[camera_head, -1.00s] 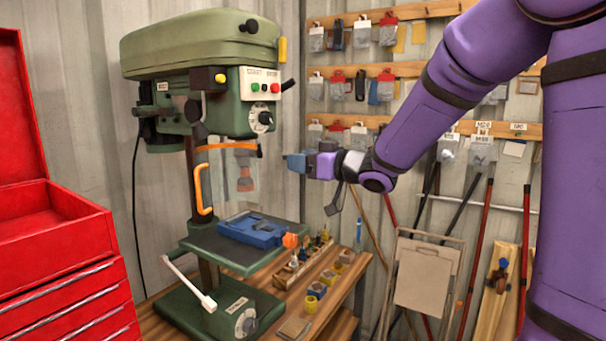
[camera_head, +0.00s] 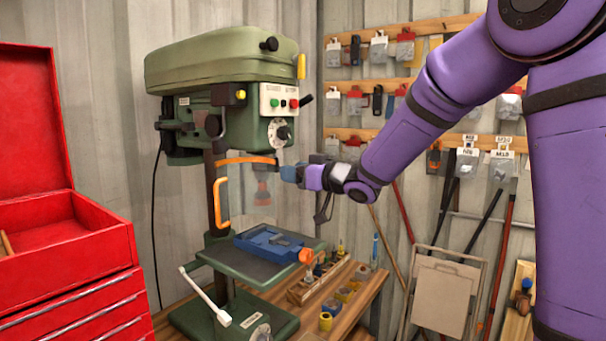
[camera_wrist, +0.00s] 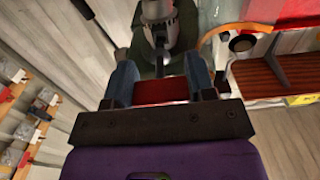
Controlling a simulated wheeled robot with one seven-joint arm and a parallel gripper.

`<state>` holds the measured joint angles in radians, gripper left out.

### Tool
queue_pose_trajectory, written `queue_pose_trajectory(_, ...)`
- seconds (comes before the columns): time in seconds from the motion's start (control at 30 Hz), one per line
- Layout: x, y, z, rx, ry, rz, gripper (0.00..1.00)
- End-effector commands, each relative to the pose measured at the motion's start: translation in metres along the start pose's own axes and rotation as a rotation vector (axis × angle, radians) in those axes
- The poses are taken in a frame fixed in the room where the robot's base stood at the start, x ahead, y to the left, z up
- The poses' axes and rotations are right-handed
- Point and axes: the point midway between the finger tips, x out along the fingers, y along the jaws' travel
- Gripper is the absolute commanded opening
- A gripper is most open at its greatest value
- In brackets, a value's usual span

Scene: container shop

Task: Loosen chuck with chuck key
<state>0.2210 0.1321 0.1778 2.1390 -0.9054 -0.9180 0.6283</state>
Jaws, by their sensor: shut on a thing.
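The green drill press (camera_head: 215,75) stands on a wooden bench. Its chuck (camera_head: 262,190) shows small and unclear beside the clear guard with an orange rim (camera_head: 245,160). My gripper (camera_head: 287,174) is level with the chuck, just right of it. In the wrist view the grey chuck (camera_wrist: 158,14) is straight ahead of my gripper (camera_wrist: 160,78). The blue fingers are shut on a red piece (camera_wrist: 160,91), which looks like the chuck key's handle. The key's tip is not clearly visible, so I cannot tell whether it touches the chuck.
A blue vise (camera_head: 268,243) sits on the press table below my gripper. A white-handled lever (camera_head: 205,297) sticks out at the lower left. A wooden holder (camera_head: 318,280) with small tools is on the bench. A red tool chest (camera_head: 70,245) stands left; tools hang behind.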

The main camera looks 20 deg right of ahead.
Motion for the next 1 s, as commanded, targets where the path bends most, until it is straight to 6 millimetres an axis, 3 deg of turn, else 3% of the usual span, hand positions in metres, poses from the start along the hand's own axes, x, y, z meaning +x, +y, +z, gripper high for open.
queue_pose_trajectory(1.0, 0.0092, -0.0002, 0.0001, 0.0, 0.0, 0.0, 0.22)
